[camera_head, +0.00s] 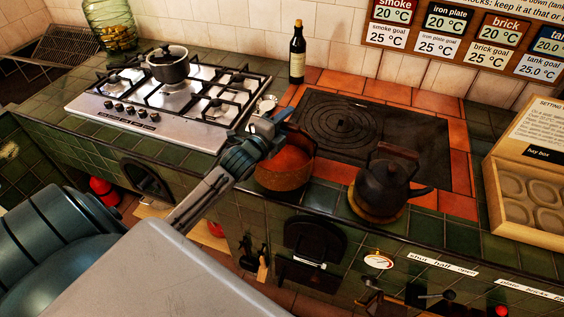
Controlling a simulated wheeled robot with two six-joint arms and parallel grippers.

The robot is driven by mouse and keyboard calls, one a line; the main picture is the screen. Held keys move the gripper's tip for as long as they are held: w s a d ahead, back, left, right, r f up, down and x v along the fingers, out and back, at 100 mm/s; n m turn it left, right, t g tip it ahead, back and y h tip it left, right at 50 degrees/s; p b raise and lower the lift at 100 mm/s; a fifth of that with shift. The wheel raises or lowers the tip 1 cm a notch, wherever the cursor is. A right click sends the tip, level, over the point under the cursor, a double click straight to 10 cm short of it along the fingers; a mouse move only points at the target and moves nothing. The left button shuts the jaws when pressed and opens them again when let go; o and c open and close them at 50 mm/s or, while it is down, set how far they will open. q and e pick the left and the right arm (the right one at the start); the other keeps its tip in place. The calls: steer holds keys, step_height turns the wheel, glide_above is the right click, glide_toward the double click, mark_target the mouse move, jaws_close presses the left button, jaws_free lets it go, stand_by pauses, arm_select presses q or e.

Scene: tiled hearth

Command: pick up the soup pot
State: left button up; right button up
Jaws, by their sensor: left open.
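A copper-coloured pot (283,178) with reddish-orange inside, which looks like the soup pot, stands on the green tiled counter left of the black kettle. My left gripper (274,122) is open at the pot's back left rim, and my arm hides part of that side. I cannot tell whether the fingers touch the pot or straddle its rim. A small dark lidded pot (168,66) sits on the gas hob at the back left. My right gripper is not in view.
The black kettle (383,186) stands close to the right of the copper pot. Behind are a dark iron plate (410,135) and a bottle (297,55). The gas hob (150,125) is at left, a wooden hay box (520,205) at right. A glass jar (108,22) stands at the back left.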

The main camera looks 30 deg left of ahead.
arm_select(q)
jaws_close()
stand_by(1.2)
steer(key=shift+r, duration=0.1)
